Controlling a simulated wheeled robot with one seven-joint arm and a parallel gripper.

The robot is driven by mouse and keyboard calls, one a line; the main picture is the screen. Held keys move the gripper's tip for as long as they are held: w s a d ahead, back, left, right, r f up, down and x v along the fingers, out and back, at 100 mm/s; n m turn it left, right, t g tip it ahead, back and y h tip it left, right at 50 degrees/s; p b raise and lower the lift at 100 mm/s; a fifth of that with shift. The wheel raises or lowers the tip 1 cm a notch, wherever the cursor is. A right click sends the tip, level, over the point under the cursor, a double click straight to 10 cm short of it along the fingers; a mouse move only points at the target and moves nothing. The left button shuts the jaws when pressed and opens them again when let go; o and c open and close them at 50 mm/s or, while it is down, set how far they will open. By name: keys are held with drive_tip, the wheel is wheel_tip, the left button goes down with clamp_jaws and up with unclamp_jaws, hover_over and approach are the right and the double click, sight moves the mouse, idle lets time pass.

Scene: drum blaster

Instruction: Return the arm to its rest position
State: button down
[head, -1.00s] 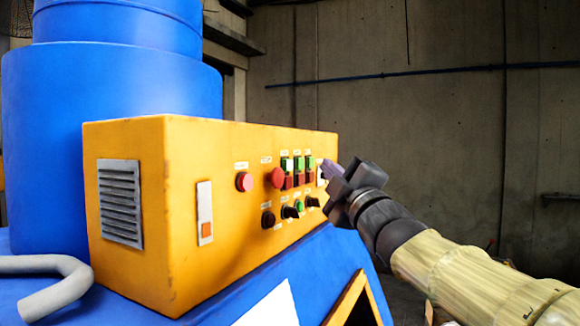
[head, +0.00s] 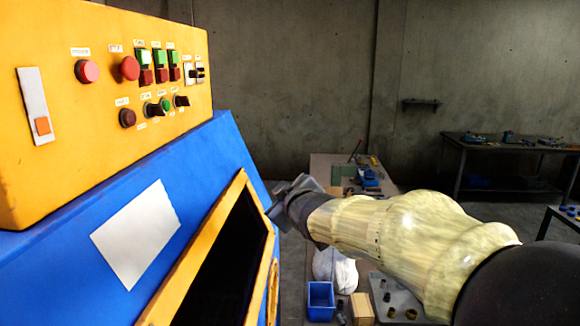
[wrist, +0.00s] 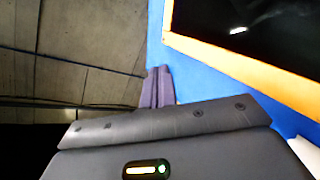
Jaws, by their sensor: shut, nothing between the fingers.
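My gripper (head: 278,200) is in the head view, in front of the right edge of the blue machine (head: 212,150). My arm reaches in from the lower right. In the wrist view the two purple fingers (wrist: 157,87) are together, with nothing between them. Behind them are the blue side of the machine and the orange frame (wrist: 245,65) around a dark window. In the head view the yellow control box (head: 120,60) with its buttons and switches is up and left of my gripper, apart from it.
A workbench (head: 330,167) with tools stands behind my arm. A blue bin (head: 320,300) and a wooden block (head: 361,308) are below my arm. A dark table (head: 480,148) stands at the back right. Open floor lies between the benches.

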drive_tip(key=s+d+f+m+g+h+b, duration=0.1)
drive_tip(key=s+d+f+m+g+h, duration=0.15)
drive_tip(key=s+d+f, duration=0.4)
drive_tip(key=s+d+f+m+g+h+b, duration=0.1)
drive_tip(key=s+d+f+m+g, duration=0.2)
drive_tip(key=f, duration=0.7)
drive_tip(key=s+d+f+m+g+h, duration=0.1)
drive_tip(key=s+d+f+m+g, duration=0.15)
drive_tip(key=s+d+f, duration=0.45)
drive_tip(key=s+f+m+g+b, duration=0.1)
drive_tip(key=s+f+m+g, duration=0.2)
drive_tip(key=s+f, duration=0.5)
drive_tip(key=shift+d+f+m+h, duration=0.2)
drive_tip(key=shift+d+m+h, duration=0.1)
drive_tip(key=shift+m+h, duration=0.1)
